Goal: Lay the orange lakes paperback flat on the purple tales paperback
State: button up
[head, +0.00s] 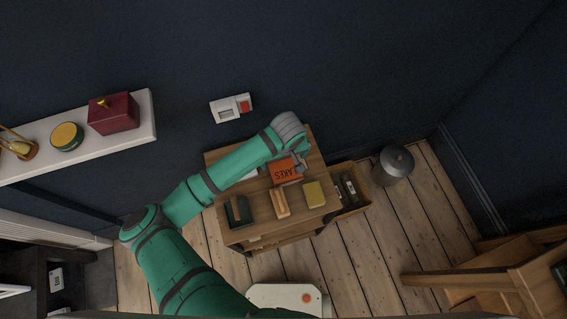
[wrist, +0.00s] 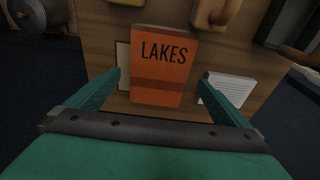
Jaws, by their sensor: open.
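The orange lakes paperback (head: 283,172) lies cover up on the wooden cabinet top in the head view. In the wrist view the orange paperback (wrist: 160,72) faces the camera, with LAKES near its top edge. My gripper (wrist: 158,92) is open, with one finger to the left of the book and one to the right. The fingers look apart from it, and nothing is held. In the head view my gripper (head: 301,163) is at the book's right side, partly hidden by my arm. I cannot make out a purple tales paperback in either view.
A yellow book (head: 314,194), a tan upright piece (head: 280,203) and a dark green item (head: 239,210) stand along the cabinet's front. An open drawer (head: 349,190) holds dark items. A grey bin (head: 396,163) stands right.

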aim_at(283, 163)
jog(key=shift+w+f, duration=0.2)
jog(key=shift+f, duration=1.75)
jog(key=shift+c, duration=0.6)
jog(key=c, duration=1.2)
jog(key=shift+r, duration=0.1)
